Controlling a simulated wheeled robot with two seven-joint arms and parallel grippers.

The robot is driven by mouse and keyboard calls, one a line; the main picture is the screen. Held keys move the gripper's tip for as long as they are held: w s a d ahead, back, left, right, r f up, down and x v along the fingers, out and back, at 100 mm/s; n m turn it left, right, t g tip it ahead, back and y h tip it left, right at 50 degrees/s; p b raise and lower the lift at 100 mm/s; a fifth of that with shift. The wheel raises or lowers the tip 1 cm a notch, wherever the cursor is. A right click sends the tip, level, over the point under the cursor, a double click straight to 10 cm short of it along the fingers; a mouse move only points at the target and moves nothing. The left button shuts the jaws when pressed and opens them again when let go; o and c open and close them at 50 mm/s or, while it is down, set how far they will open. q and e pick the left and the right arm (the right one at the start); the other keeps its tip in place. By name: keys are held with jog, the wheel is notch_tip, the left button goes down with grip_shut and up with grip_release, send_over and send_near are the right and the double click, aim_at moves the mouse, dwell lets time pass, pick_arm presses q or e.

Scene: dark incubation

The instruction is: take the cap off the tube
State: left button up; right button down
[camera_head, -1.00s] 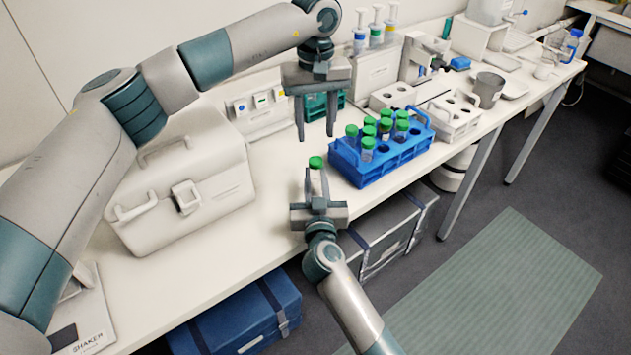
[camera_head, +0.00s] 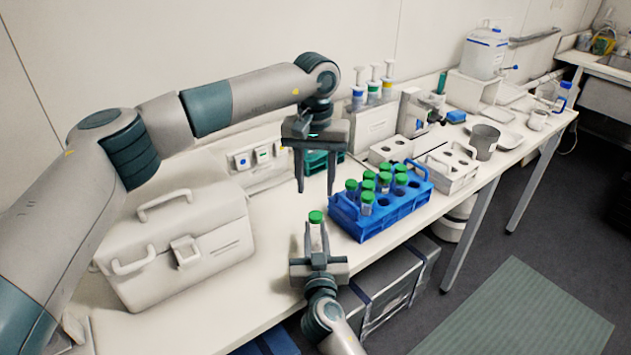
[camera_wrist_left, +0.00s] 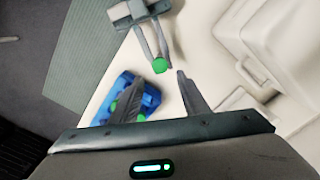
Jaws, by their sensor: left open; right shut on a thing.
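The tube (camera_head: 316,232) has a green cap (camera_head: 316,216) and stands upright in my right gripper (camera_head: 316,238), which is shut on its body. The cap sticks up clear above the fingertips. My left gripper (camera_head: 316,192) is open and empty, pointing down just above the cap. In the left wrist view, the green cap (camera_wrist_left: 160,65) shows beyond the fingers of my left gripper (camera_wrist_left: 160,80), with the right gripper behind it. The tube's body is mostly hidden there.
A blue rack (camera_head: 385,217) with several green-capped tubes stands to the right on the bench. A white case (camera_head: 175,250) is on the left. A white rack (camera_head: 452,172) and a grey cup (camera_head: 484,141) stand farther right. Bare bench lies around the right gripper.

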aim_at(316, 214)
pick_arm(q)
jog(key=shift+f, duration=4)
jog(key=shift+c, duration=0.2)
grip_shut()
